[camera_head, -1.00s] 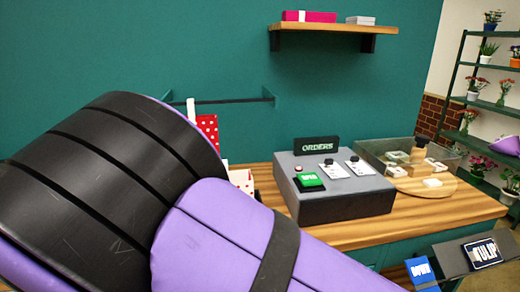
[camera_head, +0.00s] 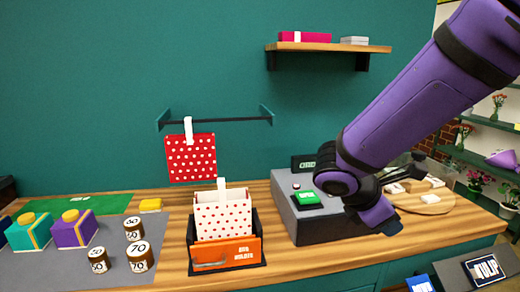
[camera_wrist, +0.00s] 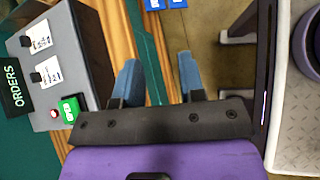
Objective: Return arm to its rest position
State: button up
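My gripper (camera_wrist: 160,78) shows in the wrist view with its two blue fingers spread apart. Nothing is between them; only the counter edge and the floor show beyond. In the head view my purple arm comes down from the upper right, and my gripper (camera_head: 389,224) hangs in front of the right part of the grey orders box (camera_head: 318,232), pointing down. The arm hides part of the box and its cards. In the wrist view the orders box (camera_wrist: 75,85) lies left of the fingers.
A wooden counter (camera_head: 285,262) carries an orange bag holder (camera_head: 235,253) with a dotted bag (camera_head: 222,215), weights and two boxes at left, and a round board (camera_head: 425,203) at right. A red dotted bag (camera_head: 190,158) hangs on a wall rail. A wall shelf (camera_head: 330,47) is above.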

jog(key=s+d+r+m+t+y, duration=0.1)
jog(key=s+r+m+y, duration=0.3)
jog(key=m, duration=0.5)
jog(key=s+d+r+m+t+y, duration=0.2)
jog(key=s+d+r+m+y, duration=0.2)
jog(key=s+r+m, duration=0.3)
jog(key=s+m, duration=0.2)
jog(key=s, duration=0.1)
jog(key=shift+s+r+y, duration=0.25)
jog(key=shift+r+y, duration=0.15)
dwell(0.9)
